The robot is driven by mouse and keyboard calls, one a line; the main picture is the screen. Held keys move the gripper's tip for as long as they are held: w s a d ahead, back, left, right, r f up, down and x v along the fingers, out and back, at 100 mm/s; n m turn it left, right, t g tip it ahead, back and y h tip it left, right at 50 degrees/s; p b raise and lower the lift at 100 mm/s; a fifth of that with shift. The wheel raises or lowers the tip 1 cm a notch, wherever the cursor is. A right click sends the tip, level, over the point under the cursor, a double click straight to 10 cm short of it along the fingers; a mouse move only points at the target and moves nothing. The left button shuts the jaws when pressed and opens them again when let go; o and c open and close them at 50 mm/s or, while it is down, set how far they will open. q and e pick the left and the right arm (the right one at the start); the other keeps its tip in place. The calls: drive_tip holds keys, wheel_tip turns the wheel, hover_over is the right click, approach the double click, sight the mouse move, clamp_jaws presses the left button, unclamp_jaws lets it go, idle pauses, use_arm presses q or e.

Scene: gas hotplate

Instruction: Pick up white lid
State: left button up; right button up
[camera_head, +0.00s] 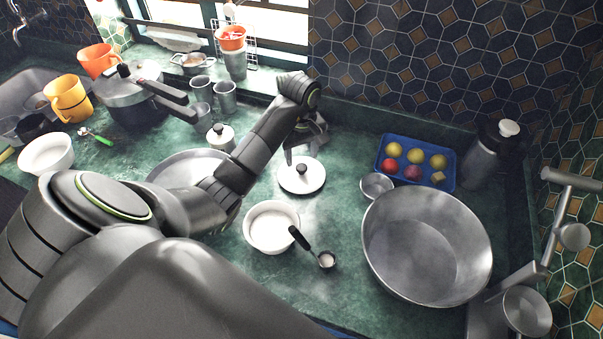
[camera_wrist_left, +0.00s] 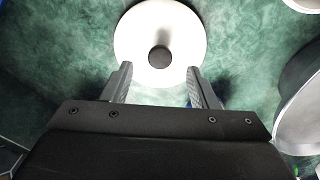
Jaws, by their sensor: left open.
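The white lid (camera_head: 300,182) is a round disc with a dark knob in its middle. It lies flat on the green countertop (camera_head: 335,205). My left gripper (camera_head: 302,155) is open, just behind and above the lid in the head view. In the left wrist view the white lid (camera_wrist_left: 160,25) is ahead of the fingertips, and its knob lies in line with the gap between them. My left gripper (camera_wrist_left: 160,75) has nothing between its fingers in that view. My right gripper is not in view.
A white bowl (camera_head: 271,227) and a black-handled scoop (camera_head: 314,247) stand in front of the lid. A large metal basin (camera_head: 427,245), a small metal cup (camera_head: 376,186) and a blue fruit tray (camera_head: 416,163) are to the right. A metal pan (camera_head: 186,168) is to the left.

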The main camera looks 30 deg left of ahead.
sight(302, 167)
use_arm(q)
wheel_tip(302, 167, down, 4)
drive_tip(key=shift+c, duration=0.4)
drive_tip(key=c, duration=0.9)
drive_tip(key=shift+c, duration=0.4)
drive_tip(key=shift+r, duration=0.2)
